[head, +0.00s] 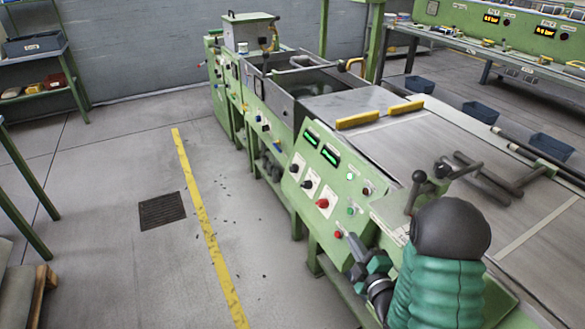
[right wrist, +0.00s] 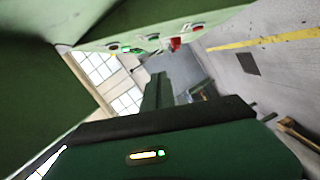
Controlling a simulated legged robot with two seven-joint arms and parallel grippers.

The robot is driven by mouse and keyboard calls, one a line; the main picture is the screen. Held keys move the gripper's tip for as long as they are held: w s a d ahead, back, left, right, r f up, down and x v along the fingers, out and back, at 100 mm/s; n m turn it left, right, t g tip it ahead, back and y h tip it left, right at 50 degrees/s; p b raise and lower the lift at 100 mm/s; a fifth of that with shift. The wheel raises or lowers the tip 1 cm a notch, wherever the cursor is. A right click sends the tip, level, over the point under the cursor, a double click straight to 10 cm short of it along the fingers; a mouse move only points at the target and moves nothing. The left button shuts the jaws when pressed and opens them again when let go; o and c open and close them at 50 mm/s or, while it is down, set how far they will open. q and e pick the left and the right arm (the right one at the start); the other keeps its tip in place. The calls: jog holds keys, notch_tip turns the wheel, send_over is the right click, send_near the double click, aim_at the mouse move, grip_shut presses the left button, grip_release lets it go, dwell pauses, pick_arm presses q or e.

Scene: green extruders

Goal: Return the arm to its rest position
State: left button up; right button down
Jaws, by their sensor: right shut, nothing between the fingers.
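My right arm, in a green ribbed sleeve, comes up from the bottom right of the head view. Its dark gripper (head: 352,240) points up and left, close to the lower edge of the green control panel (head: 318,172), near a red button (head: 338,234). I cannot tell whether it touches the panel. The fingers are shut and empty; they also show in the right wrist view (right wrist: 157,84). The panel shows there too, tilted along the top, with a red knob (right wrist: 175,44). My left gripper is not in view.
The long green machine (head: 370,145) fills the middle and right, with levers (head: 465,172) on its top beside my arm. A yellow floor line (head: 205,220) and a drain grate (head: 162,211) lie on open floor to the left. A shelf (head: 38,75) stands at the far left.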

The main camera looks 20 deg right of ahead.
jog(key=a+f+m+g, duration=0.5)
jog(key=a+g, duration=0.1)
jog(key=s+a+m+g+y, duration=0.2)
jog(key=s+a+m+g, duration=0.5)
jog(key=s+a, duration=0.45)
jog(key=s+r+g+p, duration=0.1)
jog(key=s+r+p, duration=0.2)
jog(key=r+p, duration=1.5)
jog(key=shift+d+r+p, duration=0.3)
jog(key=shift+r+p, duration=0.1)
jog(key=shift+p, duration=0.3)
